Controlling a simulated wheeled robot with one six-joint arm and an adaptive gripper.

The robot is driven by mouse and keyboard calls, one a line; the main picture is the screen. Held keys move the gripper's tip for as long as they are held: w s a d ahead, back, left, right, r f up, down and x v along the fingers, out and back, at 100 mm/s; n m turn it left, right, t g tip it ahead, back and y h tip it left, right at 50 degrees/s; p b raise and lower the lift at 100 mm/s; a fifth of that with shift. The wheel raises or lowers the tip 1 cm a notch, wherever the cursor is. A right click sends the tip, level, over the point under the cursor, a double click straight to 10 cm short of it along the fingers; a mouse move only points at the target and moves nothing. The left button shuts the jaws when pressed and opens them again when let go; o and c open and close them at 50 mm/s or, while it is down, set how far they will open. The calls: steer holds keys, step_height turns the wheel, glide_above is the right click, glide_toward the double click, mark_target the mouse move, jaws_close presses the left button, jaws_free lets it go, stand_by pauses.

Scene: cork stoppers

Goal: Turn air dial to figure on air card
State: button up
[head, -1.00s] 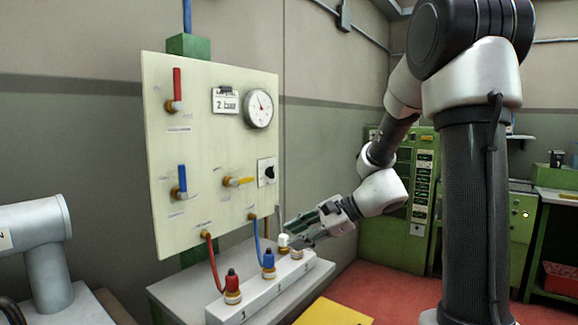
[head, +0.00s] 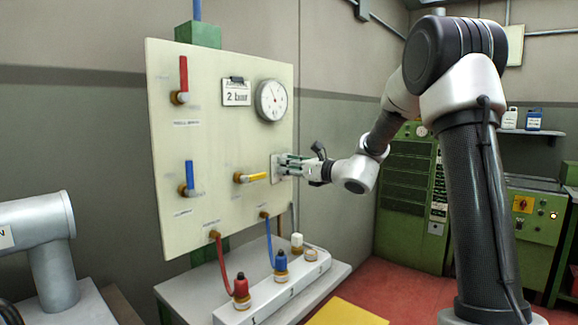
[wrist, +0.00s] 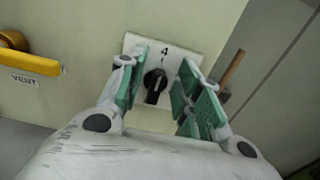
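The air card (head: 236,97) hangs on the upper part of the cream panel and reads "2 bar". The air dial is a black knob (wrist: 155,84) on a white square plate (wrist: 176,53) at the panel's right edge; a "4" shows above it in the wrist view. Which figure the knob points at is unclear. My gripper (head: 283,168) is at this plate, facing the panel. In the wrist view its green-padded fingers are apart, one on each side of the knob, with gaps visible. In the head view the gripper hides the knob.
A round gauge (head: 271,100) sits above the dial. A yellow vent lever (head: 254,177) is left of my gripper, with red (head: 183,75) and blue (head: 189,176) levers farther left. Below stands a white block (head: 262,299) with hose fittings. A grey wall is at the right.

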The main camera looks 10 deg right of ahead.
steer(key=shift+w+a, duration=0.15)
steer(key=c, duration=0.7)
steer(key=n, duration=0.7)
steer(key=s+a+n, duration=0.1)
steer(key=n, duration=0.3)
steer(key=shift+f+n, duration=0.3)
steer(key=shift+f, duration=0.1)
stand_by(0.4)
